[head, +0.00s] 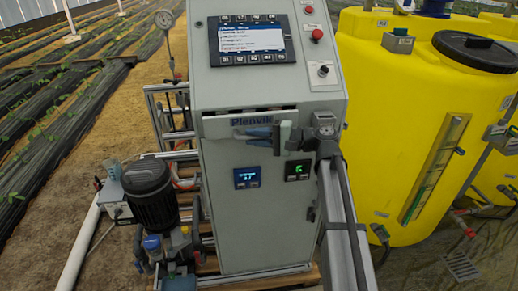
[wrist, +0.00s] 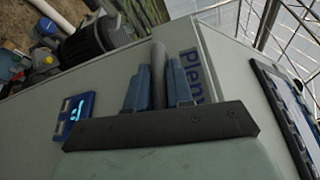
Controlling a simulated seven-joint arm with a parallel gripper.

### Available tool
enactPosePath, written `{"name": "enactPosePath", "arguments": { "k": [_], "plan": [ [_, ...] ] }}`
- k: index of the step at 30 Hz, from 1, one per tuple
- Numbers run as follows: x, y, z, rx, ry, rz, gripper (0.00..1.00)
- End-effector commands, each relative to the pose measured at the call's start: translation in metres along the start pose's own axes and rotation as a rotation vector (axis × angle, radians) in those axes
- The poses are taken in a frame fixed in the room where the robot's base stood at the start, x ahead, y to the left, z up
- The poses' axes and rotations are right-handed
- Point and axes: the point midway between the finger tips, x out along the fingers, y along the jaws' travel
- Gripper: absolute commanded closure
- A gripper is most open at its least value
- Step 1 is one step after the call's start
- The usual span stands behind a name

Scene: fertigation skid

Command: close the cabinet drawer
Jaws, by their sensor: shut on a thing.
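The grey cabinet (head: 245,195) stands in the middle of the head view. Its drawer (head: 225,131), with "Plenvik" lettering on the front, sits below the sloped control panel. A dark gap shows along the drawer's top edge, so the front seems to stand out a little. My gripper (head: 268,134) is at the drawer front. In the wrist view, the blue fingers of my gripper (wrist: 158,88) are shut on the grey drawer handle (wrist: 159,62), one finger on each side. Part of the lettering is hidden behind the fingers and handle.
A control screen (head: 247,40) and a red button (head: 317,35) are on the panel above. Two small displays (head: 247,178) sit below the drawer. A black pump motor (head: 150,193) stands at left and a yellow tank (head: 400,130) at right.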

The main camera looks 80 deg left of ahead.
Motion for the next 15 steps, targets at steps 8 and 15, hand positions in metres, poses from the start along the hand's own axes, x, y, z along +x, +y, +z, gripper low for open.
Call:
{"name": "enactPosePath", "arguments": {
  "k": [8, 15],
  "plan": [
    [0.014, -0.009, -0.036, 0.001, 0.001, -0.001, 1.0],
    [0.015, -0.009, -0.039, 0.0, 0.003, -0.003, 1.0]
  ]
}}
